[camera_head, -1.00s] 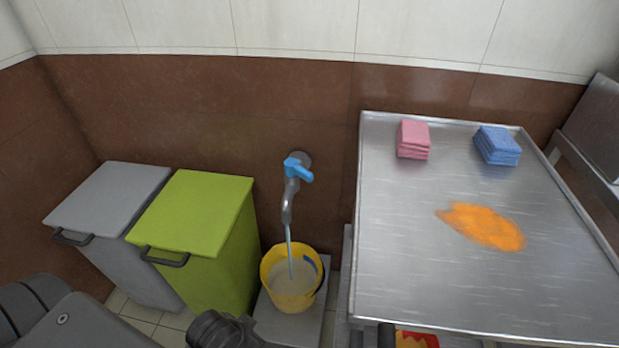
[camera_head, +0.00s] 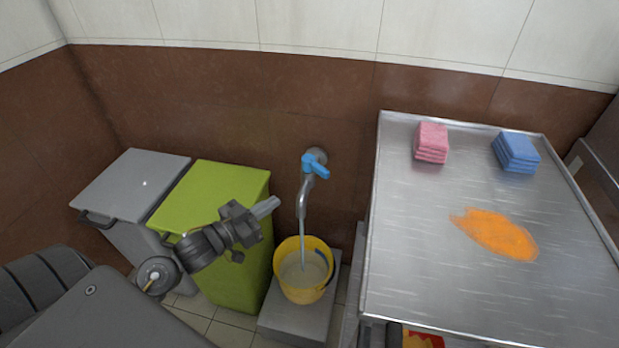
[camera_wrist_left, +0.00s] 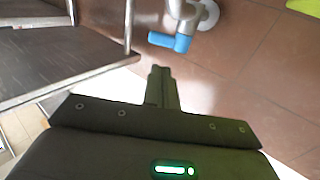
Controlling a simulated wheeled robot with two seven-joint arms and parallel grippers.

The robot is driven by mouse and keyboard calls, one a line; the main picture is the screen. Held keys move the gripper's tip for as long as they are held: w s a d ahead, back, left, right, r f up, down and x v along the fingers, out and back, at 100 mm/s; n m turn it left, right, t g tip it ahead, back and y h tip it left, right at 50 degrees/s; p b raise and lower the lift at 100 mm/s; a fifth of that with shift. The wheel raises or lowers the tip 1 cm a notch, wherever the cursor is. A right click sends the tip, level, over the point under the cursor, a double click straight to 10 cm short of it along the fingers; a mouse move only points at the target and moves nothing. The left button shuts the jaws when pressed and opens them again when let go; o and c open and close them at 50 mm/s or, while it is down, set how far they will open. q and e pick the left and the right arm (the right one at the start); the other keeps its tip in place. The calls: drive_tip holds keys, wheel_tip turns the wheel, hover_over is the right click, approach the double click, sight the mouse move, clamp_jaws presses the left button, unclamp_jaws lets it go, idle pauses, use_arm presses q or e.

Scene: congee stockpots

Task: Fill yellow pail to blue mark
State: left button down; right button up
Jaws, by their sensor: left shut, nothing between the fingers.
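The yellow pail (camera_head: 291,292) stands upright on a low grey platform under the tap. Water runs from the tap spout (camera_head: 301,203) into it, and cloudy water shows inside. A small blue mark (camera_head: 327,261) is on the inner wall at the right; the exact gap to the water is hard to judge. The tap's blue lever (camera_head: 316,166) is at the wall, and also shows in the left wrist view (camera_wrist_left: 172,41). My left gripper (camera_head: 267,206) is shut and empty, in front of the green bin, left of the tap and apart from it. My right gripper is out of view.
The green bin (camera_head: 215,190) and grey bin (camera_head: 130,185) stand at left. A steel table (camera_head: 430,270) at right holds pink cloths (camera_head: 431,143), blue cloths (camera_head: 516,152) and an orange spill (camera_head: 497,234). The platform (camera_head: 290,322) sits between bins and table.

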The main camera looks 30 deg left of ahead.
sight(319, 173)
use_arm(q)
drive_tip(key=b+x, duration=0.1)
drive_tip(key=x, duration=1.1)
drive_tip(key=shift+w, duration=0.3)
drive_tip(key=shift+w+d, duration=0.25)
drive_tip(key=shift+w, duration=0.25)
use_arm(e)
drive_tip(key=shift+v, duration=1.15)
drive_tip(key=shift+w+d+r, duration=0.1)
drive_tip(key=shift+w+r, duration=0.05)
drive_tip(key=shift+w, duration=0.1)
use_arm(q)
drive_tip(key=shift+d+y, duration=0.15)
drive_tip(key=shift+y, duration=0.15)
